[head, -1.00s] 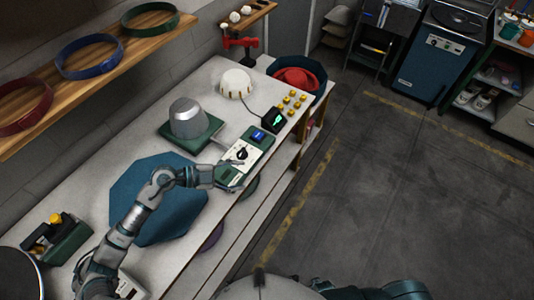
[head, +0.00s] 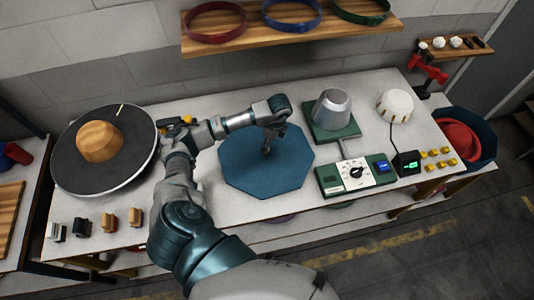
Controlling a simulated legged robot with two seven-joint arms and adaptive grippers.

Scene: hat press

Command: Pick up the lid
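No thing is plainly marked as the lid. A silver, blunt-topped metal cover (head: 332,109) sits on a green base plate (head: 331,133) at the back of the bench. A white dome with slots (head: 395,105) stands to its right, with a cord running to a small black display box (head: 407,163). My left gripper (head: 267,148) points down over the blue octagonal mat (head: 240,170), to the left of the silver cover and apart from it. Nothing shows in its fingers, but they are too small to tell whether they are open. My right gripper is out of view.
A control panel (head: 340,181) is on the bench in front of the base plate. A round dark turntable (head: 75,178) carries a wooden hat block (head: 100,141) at left. A shelf (head: 240,43) with hat bands hangs above. A red hat (head: 457,138) lies in a blue bin at right.

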